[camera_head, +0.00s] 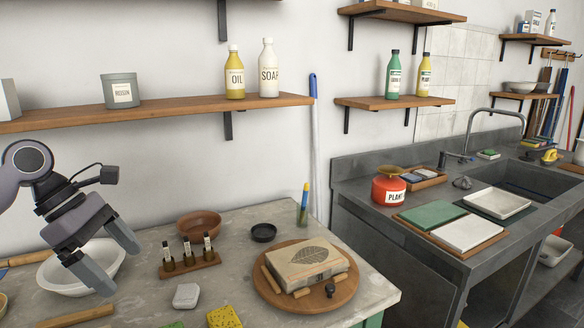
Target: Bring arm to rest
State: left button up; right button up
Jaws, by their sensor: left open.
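My left gripper (107,256) comes in from the left, above the concrete-topped table (365,290). Its two fingers are spread apart with nothing between them. It hangs over a white bowl (50,275) and hides part of it. I cannot tell whether a fingertip touches the bowl. My right gripper is not in view.
Right of the gripper stand a rack of small bottles (190,264), a brown bowl (199,224) and a round board (340,291) bearing a leaf-printed block (305,263). A wooden shelf (165,110) runs above. A grey sink counter (360,178) stands at the right.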

pick_arm(q)
jog(key=w+d+r+n+t+h, duration=0.1)
jog(key=d+r+n+t+h, duration=0.1)
jog(key=d+n+t+h, duration=0.55)
jog(key=w+d+r+n+t+h, duration=0.1)
jog(key=d+r+n+t+h, duration=0.15)
jog(key=d+n+h, duration=0.8)
jog(key=s+a+f+n+t+y, duration=0.2)
jog(key=a+f+n+y, duration=0.2)
jog(key=f+n+y, duration=0.6)
jog(key=s+a+f+n+t+y, duration=0.2)
jog(key=a+f+n+y, duration=0.35)
jog(key=n+y, duration=0.8)
jog(key=s+f+n+g, duration=0.4)
jog(key=s+f+g, duration=0.3)
jog(key=s, duration=0.4)
jog(key=s+f+n+g, duration=0.5)
jog(key=s+f, duration=0.4)
jog(key=s, duration=0.2)
jog(key=w+d+f+t+h+b, duration=0.2)
jog(key=w+f+t, duration=0.4)
jog(key=f, duration=0.5)
jog(key=shift+w+d+f+t+b, duration=0.4)
jog(key=shift+d+t+b, duration=0.1)
jog(key=shift+t, duration=0.2)
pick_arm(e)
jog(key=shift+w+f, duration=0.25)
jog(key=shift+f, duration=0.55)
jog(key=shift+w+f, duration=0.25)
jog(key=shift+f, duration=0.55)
